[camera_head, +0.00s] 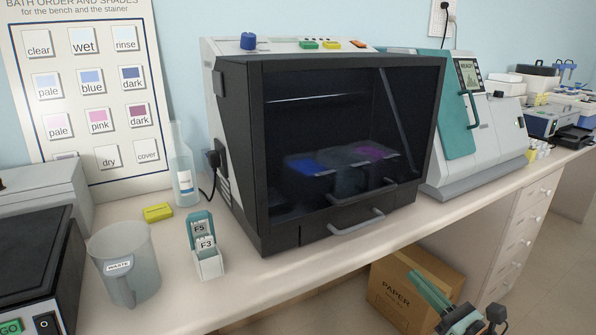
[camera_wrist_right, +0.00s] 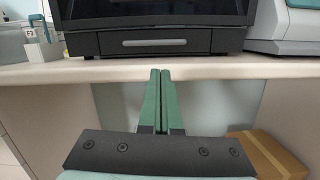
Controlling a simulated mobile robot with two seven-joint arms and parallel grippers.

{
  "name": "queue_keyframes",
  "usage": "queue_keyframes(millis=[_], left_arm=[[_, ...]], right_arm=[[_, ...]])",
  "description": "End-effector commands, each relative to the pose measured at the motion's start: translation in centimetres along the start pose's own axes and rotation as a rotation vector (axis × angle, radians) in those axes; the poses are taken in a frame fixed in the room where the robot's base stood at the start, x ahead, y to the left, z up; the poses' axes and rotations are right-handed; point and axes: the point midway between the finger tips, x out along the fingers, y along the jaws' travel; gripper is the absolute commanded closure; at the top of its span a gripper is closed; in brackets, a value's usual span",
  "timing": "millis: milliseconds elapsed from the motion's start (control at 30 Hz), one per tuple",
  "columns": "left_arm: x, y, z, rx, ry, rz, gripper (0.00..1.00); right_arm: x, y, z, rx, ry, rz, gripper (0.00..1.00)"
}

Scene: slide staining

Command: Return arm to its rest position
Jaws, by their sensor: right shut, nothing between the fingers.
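My right gripper (camera_head: 430,290) is low at the right in the head view, in front of the bench and beside the cardboard box. In the right wrist view its two green fingers (camera_wrist_right: 161,100) lie together, shut with nothing between them, pointing toward the bench's front edge below the stainer's drawer. My left gripper is not in either view.
The dark-fronted stainer (camera_head: 340,140) stands on the bench (camera_head: 300,275) with its window and drawer closed. A slide box (camera_head: 208,262) and a waste beaker (camera_head: 128,270) stand left of it. A paper box (camera_head: 405,290) sits below the bench.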

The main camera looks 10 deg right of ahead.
Motion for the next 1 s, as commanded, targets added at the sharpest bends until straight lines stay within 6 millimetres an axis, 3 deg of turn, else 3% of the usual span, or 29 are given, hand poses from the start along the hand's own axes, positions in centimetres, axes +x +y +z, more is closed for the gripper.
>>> queue_keyframes(millis=[167, 333, 500, 600, 800, 933, 967, 1000], left_arm=[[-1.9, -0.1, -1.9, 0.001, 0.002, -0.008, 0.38], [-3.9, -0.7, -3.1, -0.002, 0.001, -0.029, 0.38], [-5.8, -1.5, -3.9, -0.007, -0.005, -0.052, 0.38], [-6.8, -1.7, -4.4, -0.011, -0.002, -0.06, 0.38], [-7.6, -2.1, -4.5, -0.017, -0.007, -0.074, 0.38], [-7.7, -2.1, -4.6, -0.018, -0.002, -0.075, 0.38], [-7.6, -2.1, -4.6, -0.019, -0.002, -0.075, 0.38], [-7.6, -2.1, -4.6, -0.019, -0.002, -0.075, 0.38]], right_arm=[[-2.2, 1.9, -2.7, 0.586, 0.035, -0.147, 1.0], [-6.5, 5.0, -7.3, 1.336, 0.039, -0.408, 1.0], [-12.1, 10.1, -11.9, 2.038, -0.034, -0.753, 1.0], [-15.2, 13.6, -13.8, 2.371, -0.117, -0.972, 1.0], [-19.2, 18.8, -15.6, 2.741, -0.283, -1.293, 1.0], [-20.0, 19.8, -16.0, 2.808, -0.328, -1.366, 1.0], [-20.0, 19.9, -16.1, -2.805, 0.33, 1.367, 1.0], [-20.1, 19.9, -16.1, -2.803, 0.331, 1.366, 1.0]])
